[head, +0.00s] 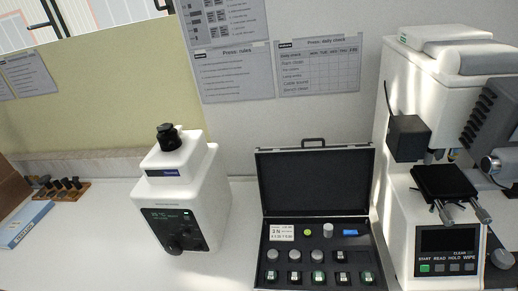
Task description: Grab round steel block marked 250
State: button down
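An open black case (262,222) stands on the white bench, its lid raised at the back. Round steel-grey blocks sit in its foam: one (328,229) towards the back and several in the middle row, such as one at the left (273,255) and one near the centre (317,255). A front row holds dark pieces with pale and green tops (317,278). The markings are too small to read, so I cannot tell which block is 250. My gripper is not in view.
A white tester with a black knob (180,200) stands left of the case. A larger white machine (400,190) with a black stage (444,182) stands close on the right. A wooden rack (68,190) and blue box (25,224) lie far left. Bench between is clear.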

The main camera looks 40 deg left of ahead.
aim_at(273, 255)
jog(key=u, duration=0.7)
jog(key=k, duration=0.6)
jog(key=u, duration=0.35)
jog(key=i, duration=1.5)
jog(key=z, duration=0.55)
